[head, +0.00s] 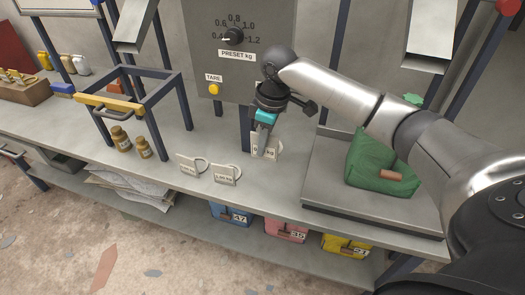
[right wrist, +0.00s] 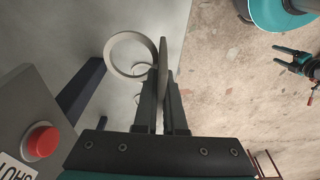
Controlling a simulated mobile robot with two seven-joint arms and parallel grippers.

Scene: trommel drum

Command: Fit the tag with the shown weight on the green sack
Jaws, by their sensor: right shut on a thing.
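My right gripper (head: 264,128) is shut on a pale tag (head: 268,146), held upright at the bench top in front of the preset panel. In the right wrist view the held tag (right wrist: 163,68) is edge-on between the fingers (right wrist: 163,105), with a ring beside it. Two more pale ringed tags (head: 188,165) (head: 225,175) lie on the bench to the left; their figures are too small to read surely. The green sack (head: 368,155) sits on the platform at right, partly behind my arm. My left gripper (right wrist: 288,58) shows small, its fingers apart and empty.
A preset dial (head: 234,37) marked in kg and a yellow TARE button (head: 213,89) are on the grey panel. A blue frame (head: 130,100) and two brown weights (head: 121,137) (head: 143,148) stand left. Colored bins (head: 287,228) are below the bench. A metal platform (head: 325,190) bears the sack.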

